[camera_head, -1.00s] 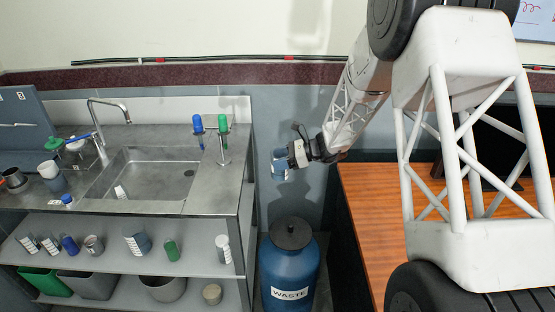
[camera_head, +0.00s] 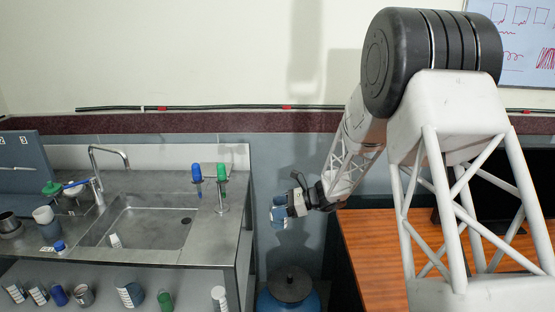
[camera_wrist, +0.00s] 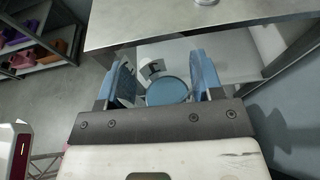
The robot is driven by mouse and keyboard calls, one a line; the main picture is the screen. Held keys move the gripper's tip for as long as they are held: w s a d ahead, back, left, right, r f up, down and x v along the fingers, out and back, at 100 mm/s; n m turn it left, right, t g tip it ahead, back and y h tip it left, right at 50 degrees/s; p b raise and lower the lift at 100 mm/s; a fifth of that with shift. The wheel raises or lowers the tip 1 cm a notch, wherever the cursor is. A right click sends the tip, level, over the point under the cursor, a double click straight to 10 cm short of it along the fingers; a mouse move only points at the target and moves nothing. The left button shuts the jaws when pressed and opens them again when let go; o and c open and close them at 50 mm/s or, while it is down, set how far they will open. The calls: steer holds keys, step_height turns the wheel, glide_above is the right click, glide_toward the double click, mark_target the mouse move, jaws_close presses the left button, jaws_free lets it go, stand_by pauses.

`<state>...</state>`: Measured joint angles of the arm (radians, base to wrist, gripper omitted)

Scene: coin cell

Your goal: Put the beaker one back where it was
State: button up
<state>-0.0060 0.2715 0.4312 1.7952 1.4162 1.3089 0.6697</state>
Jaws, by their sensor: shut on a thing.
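The blue waste bin (camera_head: 291,287) stands below my gripper. The metal bench (camera_head: 222,240) with a sink (camera_head: 150,222) is to the left, with blue and green-topped items (camera_head: 209,184) near its right edge. Several vessels stand on the shelf (camera_head: 195,290) below. A wooden desk (camera_head: 385,255) is at right.

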steer(key=shift+w+d+f, duration=0.1)
steer(key=shift+w+d, duration=0.05)
steer(key=shift+w, duration=0.2)
steer(key=w+d+f+m+t+h, duration=0.5)
steer(key=w+d+m+t, duration=0.1)
steer(key=d+m, duration=0.1)
steer(key=w+d+f+m+t+h, duration=0.5)
steer(key=w+d+f+m+t, duration=0.1)
steer(key=d, duration=0.4)
steer(key=shift+m+t, duration=0.6)
steer(key=shift+t, duration=0.1)
steer(key=shift+r, duration=0.1)
stand_by(0.6)
